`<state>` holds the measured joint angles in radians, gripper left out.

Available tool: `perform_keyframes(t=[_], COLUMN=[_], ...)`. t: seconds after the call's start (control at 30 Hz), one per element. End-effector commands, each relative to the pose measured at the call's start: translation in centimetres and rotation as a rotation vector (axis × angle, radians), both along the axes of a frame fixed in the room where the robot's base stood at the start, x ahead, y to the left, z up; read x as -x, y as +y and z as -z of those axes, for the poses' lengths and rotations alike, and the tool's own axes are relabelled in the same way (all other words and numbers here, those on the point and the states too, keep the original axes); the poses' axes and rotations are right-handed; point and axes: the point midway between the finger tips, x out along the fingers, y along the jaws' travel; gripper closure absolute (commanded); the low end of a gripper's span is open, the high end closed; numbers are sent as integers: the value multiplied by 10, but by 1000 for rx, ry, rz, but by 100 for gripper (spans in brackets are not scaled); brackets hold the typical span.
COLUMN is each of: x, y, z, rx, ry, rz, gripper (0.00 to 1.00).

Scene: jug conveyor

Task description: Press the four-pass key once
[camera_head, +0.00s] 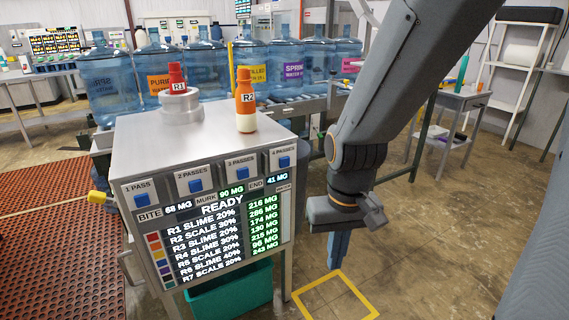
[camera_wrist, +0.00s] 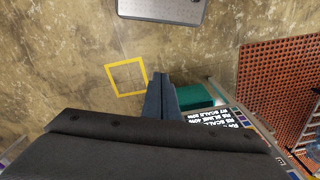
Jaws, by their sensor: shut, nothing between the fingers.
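The four-pass key is a blue button (camera_head: 284,162) under the "4 PASSES" label. It is the rightmost of the blue keys along the top front of the metal control box (camera_head: 150,150). My gripper (camera_head: 338,255) hangs to the right of the box, below the key's height and apart from it, with its blue fingers pointing down. The fingers are together and empty; they also show in the wrist view (camera_wrist: 161,82). The key cannot be seen in the wrist view. The box's screen (camera_head: 222,235) reads "READY" above a list of lines R1 to R7.
Large blue water jugs (camera_head: 205,62) line the conveyor behind. The floor around the yellow square (camera_head: 363,292) is clear.

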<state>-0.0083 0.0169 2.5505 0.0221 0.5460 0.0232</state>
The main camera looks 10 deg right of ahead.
Motion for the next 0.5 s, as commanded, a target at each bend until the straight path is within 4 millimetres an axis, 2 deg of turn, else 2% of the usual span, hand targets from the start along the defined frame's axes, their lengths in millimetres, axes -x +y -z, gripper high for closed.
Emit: perform_keyframes(t=[0.07, 0.17, 0.3, 0.5], x=[-19, -60, -132, -218], y=[9, 20, 33, 35], z=[0, 3, 7, 13], rx=[-14, -44, -99, -173], ry=[-42, -139, -321, -594], rz=[43, 153, 366, 673], gripper=[100, 100, 100, 100])
